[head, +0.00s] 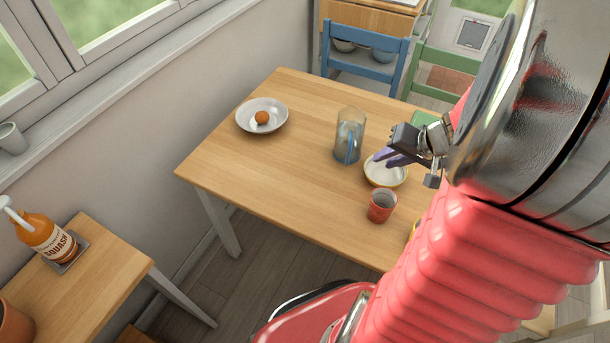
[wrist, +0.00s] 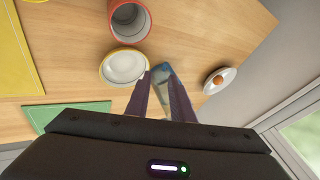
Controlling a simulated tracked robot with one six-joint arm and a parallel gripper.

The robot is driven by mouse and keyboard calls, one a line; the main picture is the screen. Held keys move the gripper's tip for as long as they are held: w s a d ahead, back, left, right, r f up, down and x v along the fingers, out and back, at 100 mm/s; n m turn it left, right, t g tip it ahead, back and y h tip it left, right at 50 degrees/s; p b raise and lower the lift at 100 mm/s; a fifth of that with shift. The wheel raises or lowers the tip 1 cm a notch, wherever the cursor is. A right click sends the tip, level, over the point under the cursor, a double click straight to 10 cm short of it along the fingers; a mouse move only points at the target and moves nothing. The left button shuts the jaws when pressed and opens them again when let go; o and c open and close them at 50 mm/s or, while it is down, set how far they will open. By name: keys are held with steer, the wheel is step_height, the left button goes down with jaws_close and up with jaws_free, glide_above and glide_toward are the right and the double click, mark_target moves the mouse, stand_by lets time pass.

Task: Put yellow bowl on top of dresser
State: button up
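The yellow bowl (head: 385,176), white inside with a yellow outer rim, stands upright on the wooden table. It also shows in the wrist view (wrist: 124,67), just left of my fingers. My gripper (head: 383,159) is over the bowl's far side in the head view. In the wrist view its two purple fingers (wrist: 160,80) are apart, with part of the blue pitcher seen beyond them and nothing held. I cannot tell for sure which furniture is the dresser; a wooden-topped unit (head: 365,17) with bowls on a lower shelf stands at the back.
A glass pitcher (head: 348,136) with a blue handle stands close left of the bowl, and a red cup (head: 382,206) stands in front. A white dish (head: 262,116) holds an orange ball-like item. Blue (head: 365,55) and green (head: 450,62) chairs stand behind the table. The table's left front is clear.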

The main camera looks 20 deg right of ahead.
steer(key=a+r+n+g, duration=0.1)
steer(key=a+r+n, duration=0.45)
steer(key=a, duration=0.95)
steer(key=s+a+r+n, duration=0.1)
steer(key=s+a+r, duration=0.2)
steer(key=a+r, duration=0.1)
steer(key=s+a+r+n+h, duration=0.1)
steer(key=s+a+r, duration=0.2)
steer(key=a, duration=0.3)
steer(key=shift+s+a+r+n, duration=0.35)
steer(key=shift+r, duration=0.2)
steer(key=shift+c, duration=1.2)
steer(key=shift+a, duration=0.1)
